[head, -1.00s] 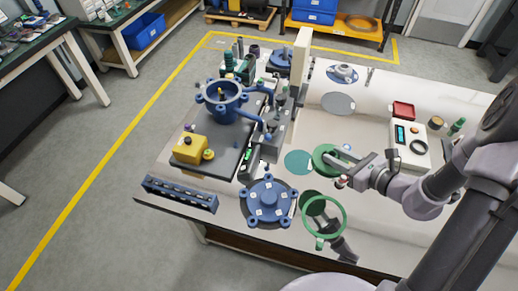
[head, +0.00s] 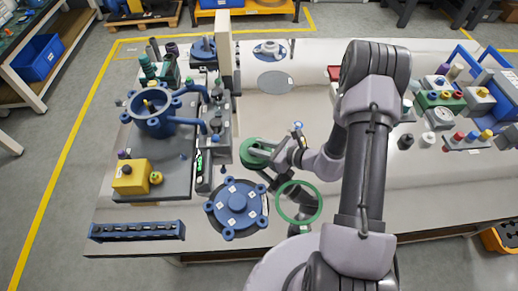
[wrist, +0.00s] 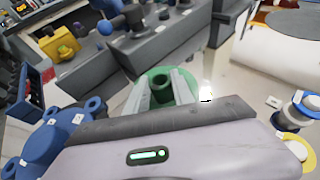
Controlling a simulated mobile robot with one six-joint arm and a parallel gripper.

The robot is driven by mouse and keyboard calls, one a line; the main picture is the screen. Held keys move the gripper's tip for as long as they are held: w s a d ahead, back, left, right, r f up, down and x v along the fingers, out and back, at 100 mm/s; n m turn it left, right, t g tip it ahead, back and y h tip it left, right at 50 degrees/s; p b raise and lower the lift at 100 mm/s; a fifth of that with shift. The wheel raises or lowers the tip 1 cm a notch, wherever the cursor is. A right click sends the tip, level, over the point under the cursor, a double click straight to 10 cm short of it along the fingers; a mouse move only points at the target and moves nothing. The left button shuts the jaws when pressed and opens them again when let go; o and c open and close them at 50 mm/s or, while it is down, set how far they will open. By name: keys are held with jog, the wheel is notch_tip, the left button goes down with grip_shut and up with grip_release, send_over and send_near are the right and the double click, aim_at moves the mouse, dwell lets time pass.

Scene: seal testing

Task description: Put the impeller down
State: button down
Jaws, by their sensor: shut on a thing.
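The impeller (head: 256,153) is a green disc with a raised hub, in the middle of the bench right of the dark pump stand. It also shows in the wrist view (wrist: 159,92), hub up, between the two grey fingers. My gripper (head: 270,153) is shut on the impeller from the right side. The impeller looks level and low over the bench top. I cannot tell whether it touches the surface. The wrist housing hides its near edge in the wrist view.
A blue flanged cover (head: 237,207) lies close in front of the impeller. A green ring (head: 301,182) is to the right of the cover. The dark stand (head: 178,178) with a blue pump casing (head: 154,120) is on the left. Bench top behind the impeller is clear.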

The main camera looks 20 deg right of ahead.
jog(key=c, duration=1.1)
grip_release()
jog(key=shift+s+d+r, duration=0.1)
jog(key=shift+d+r, duration=0.05)
jog(key=shift+r, duration=0.15)
jog(key=p+v, duration=0.4)
jog(key=v, duration=0.7)
jog(key=s+a+r+n+g, duration=0.2)
jog(key=a+r+n+g, duration=0.1)
jog(key=a+r+n, duration=0.4)
jog(key=s+a+r+n+g, duration=0.3)
jog(key=a+r+n+g, duration=0.15)
jog(key=r, duration=0.45)
jog(key=s+r+n+t+h, duration=0.1)
jog(key=s+r+n+h, duration=0.1)
jog(key=s+r+n, duration=0.1)
jog(key=s+r+n+t+h, duration=0.1)
jog(key=s+r+n+h, duration=0.1)
jog(key=s+r+n, duration=0.2)
jog(key=s+r+n+t+h, duration=0.1)
jog(key=s+r+n+h, duration=0.1)
jog(key=r+n, duration=0.3)
jog(key=shift+s+d+r+h, duration=0.1)
jog(key=shift+s+r+h, duration=0.15)
jog(key=shift+s, duration=0.2)
jog(key=shift+s+d+r+h, duration=0.15)
jog(key=shift+s+r, duration=0.15)
jog(key=shift+s, duration=0.15)
